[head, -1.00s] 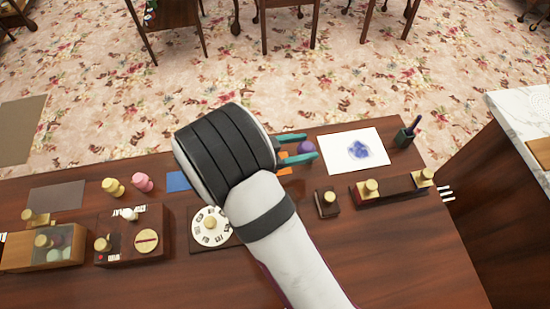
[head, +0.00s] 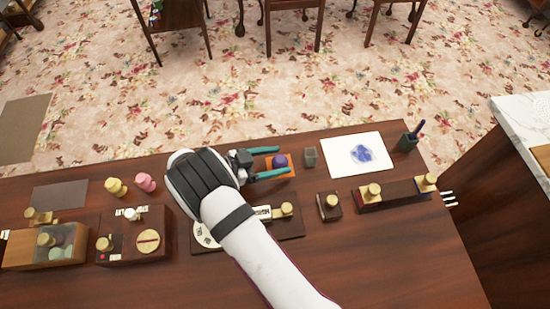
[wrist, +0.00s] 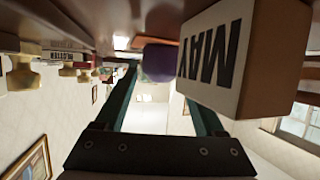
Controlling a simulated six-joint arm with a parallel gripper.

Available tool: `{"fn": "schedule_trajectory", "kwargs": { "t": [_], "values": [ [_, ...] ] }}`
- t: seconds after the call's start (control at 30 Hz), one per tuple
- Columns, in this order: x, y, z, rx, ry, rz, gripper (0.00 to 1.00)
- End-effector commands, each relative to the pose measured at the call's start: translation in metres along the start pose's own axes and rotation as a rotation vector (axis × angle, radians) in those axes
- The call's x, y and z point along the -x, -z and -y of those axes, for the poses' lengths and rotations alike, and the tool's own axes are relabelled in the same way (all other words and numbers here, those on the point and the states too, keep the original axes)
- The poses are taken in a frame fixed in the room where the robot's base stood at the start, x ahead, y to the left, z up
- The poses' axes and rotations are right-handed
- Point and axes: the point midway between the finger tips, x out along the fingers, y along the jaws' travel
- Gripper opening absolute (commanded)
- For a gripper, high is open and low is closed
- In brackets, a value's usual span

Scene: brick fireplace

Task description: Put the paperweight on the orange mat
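The paperweight appears to be the purple ball (head: 280,160), which shows over the orange mat (head: 292,170) near the table's far edge. My gripper (head: 279,161) points right, with its teal fingers apart on the far and near sides of the ball. Orange shows between the ball and the near finger, so the gripper looks open. In the upside-down wrist view the purple ball (wrist: 160,62) is between the fingertips. A pale wooden block marked MAY (wrist: 240,50) is close beside one finger there. The gripper covers part of the mat.
A pen cup (head: 407,143) is at the far right corner. Brass-knobbed devices, including a dial stamp (head: 290,228), line the near side. Bare table lies in front.

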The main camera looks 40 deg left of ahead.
Motion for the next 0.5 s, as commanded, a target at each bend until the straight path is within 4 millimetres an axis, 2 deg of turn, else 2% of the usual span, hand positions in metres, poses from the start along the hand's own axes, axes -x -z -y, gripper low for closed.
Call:
{"fn": "schedule_trajectory", "kwargs": {
  "t": [0.07,0.37,0.5],
  "values": [
    [0.0,0.0,0.0,0.0,0.0,0.0,0.85],
    [0.002,0.004,0.0,-0.001,0.001,0.0,0.85],
    [0.032,0.003,0.001,-0.001,0.006,0.001,0.85]
  ]
}}
